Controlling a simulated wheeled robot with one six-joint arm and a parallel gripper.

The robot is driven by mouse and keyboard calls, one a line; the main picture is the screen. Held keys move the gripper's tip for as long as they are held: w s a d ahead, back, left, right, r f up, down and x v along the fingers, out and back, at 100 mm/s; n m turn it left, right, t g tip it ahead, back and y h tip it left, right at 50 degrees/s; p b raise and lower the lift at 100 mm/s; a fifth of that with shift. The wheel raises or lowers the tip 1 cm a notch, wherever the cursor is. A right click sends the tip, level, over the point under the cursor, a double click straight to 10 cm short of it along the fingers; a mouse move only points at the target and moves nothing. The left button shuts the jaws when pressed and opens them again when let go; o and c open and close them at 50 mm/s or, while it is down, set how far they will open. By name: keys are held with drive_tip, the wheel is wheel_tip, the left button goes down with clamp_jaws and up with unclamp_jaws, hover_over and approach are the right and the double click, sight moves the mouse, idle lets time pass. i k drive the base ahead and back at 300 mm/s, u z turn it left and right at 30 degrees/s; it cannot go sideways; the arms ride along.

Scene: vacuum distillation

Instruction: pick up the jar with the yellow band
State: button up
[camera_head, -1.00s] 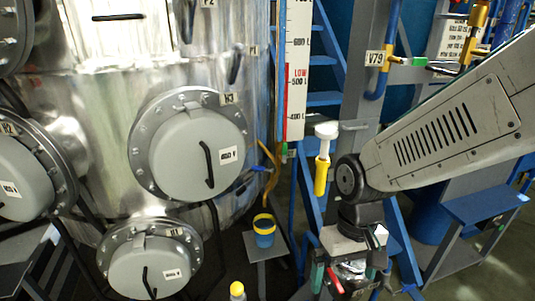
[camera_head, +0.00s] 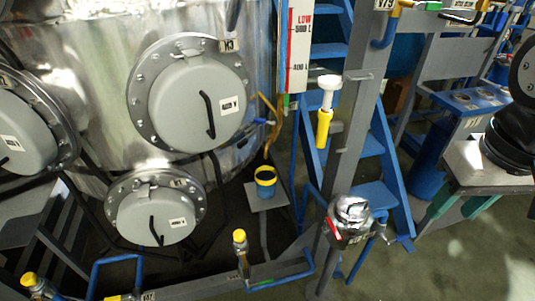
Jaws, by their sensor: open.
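The steel vessel (camera_head: 95,80) with round grey hatches fills the left. A grey post (camera_head: 352,130), blue steps (camera_head: 372,145) and a silver fitting (camera_head: 352,208) stand between jar and gripper. Blue pipes with a yellow-capped valve (camera_head: 240,240) run in front. Open floor (camera_head: 440,265) lies at lower right.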

sight(265, 175)
drive_tip(key=z, duration=2.65)
drive_tip(key=k, duration=1.2)
drive_tip(key=u, duration=1.6)
drive_tip(key=i, duration=0.5)
drive_tip(key=z, duration=0.05)
